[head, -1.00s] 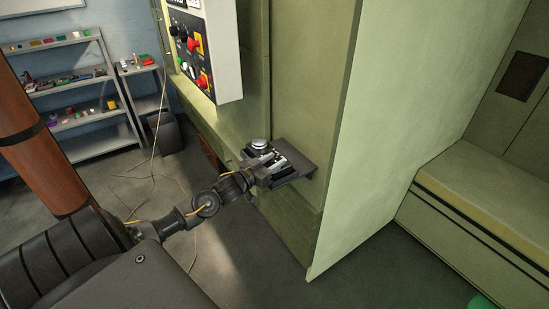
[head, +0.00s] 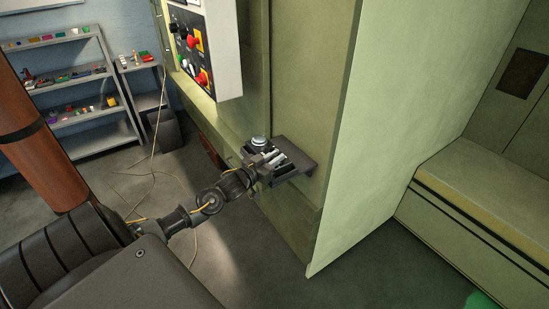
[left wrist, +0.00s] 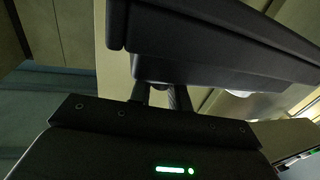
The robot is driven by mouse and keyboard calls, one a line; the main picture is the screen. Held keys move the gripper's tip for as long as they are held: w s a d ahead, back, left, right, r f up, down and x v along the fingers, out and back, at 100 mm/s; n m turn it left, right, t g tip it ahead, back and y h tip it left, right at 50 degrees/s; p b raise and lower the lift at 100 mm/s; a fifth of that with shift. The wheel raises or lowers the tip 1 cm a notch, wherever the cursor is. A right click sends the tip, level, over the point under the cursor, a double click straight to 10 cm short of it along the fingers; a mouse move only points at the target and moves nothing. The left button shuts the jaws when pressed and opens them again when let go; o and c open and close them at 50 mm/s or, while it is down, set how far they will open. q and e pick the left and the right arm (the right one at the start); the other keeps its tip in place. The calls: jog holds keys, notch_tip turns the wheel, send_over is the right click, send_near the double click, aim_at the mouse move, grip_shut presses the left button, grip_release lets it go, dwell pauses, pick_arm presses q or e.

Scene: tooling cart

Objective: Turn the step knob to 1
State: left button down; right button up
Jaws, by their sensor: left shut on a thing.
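A small dark control box (head: 303,164) juts from the green machine, with light strips and a round silver-topped dial (head: 260,141) on top. My left gripper (head: 262,161) is at its near left side, shut on a part at the box's face. In the left wrist view the dark box (left wrist: 215,40) fills the top, and my left gripper's two fingers (left wrist: 160,96) reach up to its edge. The step knob is not clearly seen; the fingers and box hide what is held, so its setting cannot be read. My right gripper is not in view.
A panel with red, yellow and black controls (head: 194,50) hangs above, to the left. The green cabinet wall (head: 400,120) stands right of the box. Shelves (head: 75,90) with small items and a loose cable (head: 155,130) are at the left. The floor below is open.

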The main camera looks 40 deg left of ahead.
pick_arm(q)
jog(key=n+y+p, duration=0.1)
jog(key=y, duration=0.1)
jog(key=shift+d+n+y, duration=0.1)
jog(key=shift+n+y, duration=1.1)
jog(key=shift+y, duration=0.4)
jog(key=n+g+y, duration=0.1)
jog(key=n+y, duration=0.1)
jog(key=y, duration=0.1)
jog(key=shift+g+y, duration=0.3)
jog(key=shift+n+g+y, duration=1.1)
jog(key=shift+n+y, duration=0.4)
jog(key=shift+y, duration=0.5)
jog(key=c, duration=1.3)
grip_release()
jog(key=shift+c, duration=0.2)
